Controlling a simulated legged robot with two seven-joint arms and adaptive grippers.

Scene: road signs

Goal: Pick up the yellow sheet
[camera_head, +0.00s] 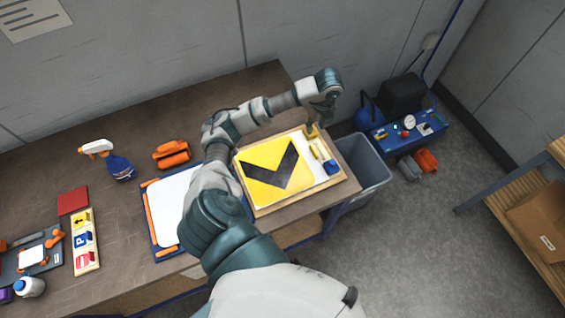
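The yellow sheet (259,159) with a black chevron lies flat on a light wooden board (262,212), near the right end of the table. My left gripper (314,124) points down at the far right corner of the board, just beyond the sheet's far right edge. It looks apart from the sheet. Its fingers are small and partly hidden, so I cannot tell whether they are open or shut. My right gripper is not in view.
A white panel in a blue-edged tray (148,183) lies to the left, partly behind my arm. A grey bin (372,180) stands beyond the table's right edge. A spray bottle (119,167) stands farther left.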

